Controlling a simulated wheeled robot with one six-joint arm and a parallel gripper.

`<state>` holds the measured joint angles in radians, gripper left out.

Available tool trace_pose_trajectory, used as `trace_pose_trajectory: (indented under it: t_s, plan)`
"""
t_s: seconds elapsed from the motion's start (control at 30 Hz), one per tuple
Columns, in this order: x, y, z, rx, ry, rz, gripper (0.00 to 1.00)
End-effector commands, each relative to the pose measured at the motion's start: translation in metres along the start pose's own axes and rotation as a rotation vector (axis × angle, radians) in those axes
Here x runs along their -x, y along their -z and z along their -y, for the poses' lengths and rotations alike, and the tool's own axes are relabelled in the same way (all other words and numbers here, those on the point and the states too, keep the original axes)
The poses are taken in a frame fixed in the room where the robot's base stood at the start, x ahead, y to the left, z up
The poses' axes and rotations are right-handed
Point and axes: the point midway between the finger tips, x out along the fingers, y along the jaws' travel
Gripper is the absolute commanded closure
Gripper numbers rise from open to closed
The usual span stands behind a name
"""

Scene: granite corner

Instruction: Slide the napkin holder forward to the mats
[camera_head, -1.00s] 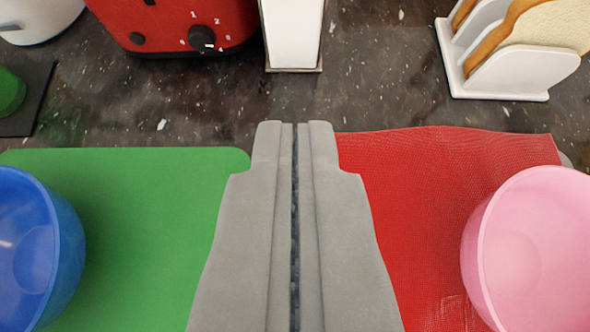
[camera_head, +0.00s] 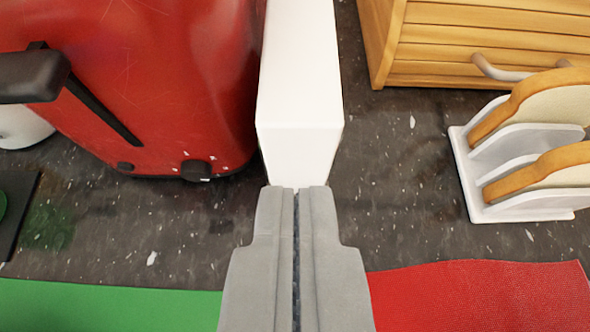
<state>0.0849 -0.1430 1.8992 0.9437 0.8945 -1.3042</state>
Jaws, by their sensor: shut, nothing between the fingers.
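The napkin holder appears as a tall white block (camera_head: 299,100) at the top middle, upright on the dark counter. My gripper (camera_head: 297,190) is shut and empty. Its tips are at the near lower face of the block and hide its base; I cannot tell whether they touch it. The green mat (camera_head: 110,306) lies at the lower left and the red mat (camera_head: 480,298) at the lower right, both nearer than the block. My fingers cover the space between the mats.
A red toaster (camera_head: 130,80) stands close against the block's left side in the picture. A white toast rack (camera_head: 520,210) with bread slices is at the right, and a wooden bread box (camera_head: 480,45) behind it. Dark counter (camera_head: 390,180) lies clear right of the block.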

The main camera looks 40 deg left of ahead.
Motion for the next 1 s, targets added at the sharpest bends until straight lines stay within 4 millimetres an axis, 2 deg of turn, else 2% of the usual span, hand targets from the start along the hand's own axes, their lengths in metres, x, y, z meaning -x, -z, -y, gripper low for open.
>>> trace_pose_trajectory:
  t_s: [0.3, 0.57, 0.7, 1.0]
  plan:
    - [-0.048, 0.032, 0.001, 0.001, 0.003, 0.0, 1.0]
    - [-0.077, 0.052, 0.001, 0.001, 0.002, 0.0, 1.0]
    - [-0.082, 0.041, 0.0, -0.001, 0.0, 0.0, 1.0]
    - [-0.085, 0.035, 0.0, -0.002, 0.002, 0.003, 1.0]
